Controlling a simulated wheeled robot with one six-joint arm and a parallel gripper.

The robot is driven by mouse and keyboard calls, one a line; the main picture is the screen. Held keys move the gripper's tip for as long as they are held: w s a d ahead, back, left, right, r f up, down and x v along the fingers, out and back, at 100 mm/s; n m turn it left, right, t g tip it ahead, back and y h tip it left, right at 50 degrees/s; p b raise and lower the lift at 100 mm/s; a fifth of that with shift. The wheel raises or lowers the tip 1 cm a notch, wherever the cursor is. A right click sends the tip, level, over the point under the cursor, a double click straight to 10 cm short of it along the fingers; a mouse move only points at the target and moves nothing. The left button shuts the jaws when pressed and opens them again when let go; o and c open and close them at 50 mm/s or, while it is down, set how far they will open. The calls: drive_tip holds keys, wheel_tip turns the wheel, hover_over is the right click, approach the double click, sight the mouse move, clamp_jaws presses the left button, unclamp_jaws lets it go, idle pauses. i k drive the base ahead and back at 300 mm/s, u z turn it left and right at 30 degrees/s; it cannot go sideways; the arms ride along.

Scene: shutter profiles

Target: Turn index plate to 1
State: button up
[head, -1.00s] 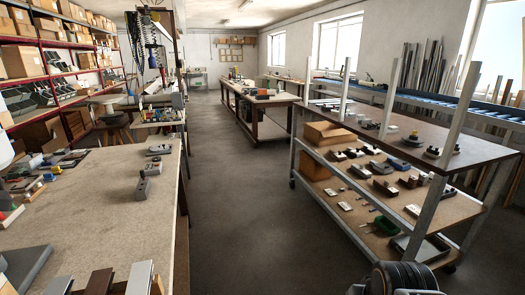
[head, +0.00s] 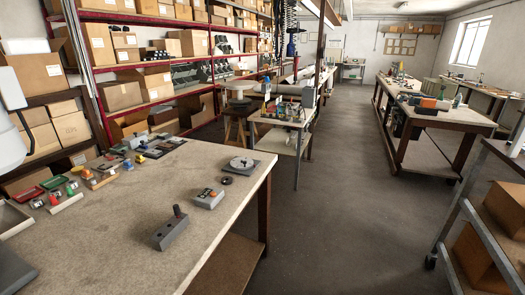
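A round grey disc on a dark square base, which looks like the index plate (head: 242,162), lies near the far right corner of the near workbench (head: 120,228). It is small in the view, so I cannot read any numbers on it or tell which way it is set. My gripper is not in the head view, so I cannot see whether it is open or shut.
A grey block with an upright pin (head: 172,232), a grey box with orange marks (head: 208,198) and a small dark ring (head: 227,180) are on the bench. Several small coloured parts sit along its far left side. Open floor (head: 345,215) lies to the right.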

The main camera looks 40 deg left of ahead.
sight(241, 163)
drive_tip(key=u, duration=0.35)
drive_tip(key=i, duration=1.95)
drive_tip(key=u, duration=1.8)
drive_tip(key=i, duration=1.3)
drive_tip(key=u, duration=1.3)
drive_tip(key=i, duration=0.25)
drive_tip(key=z, duration=0.05)
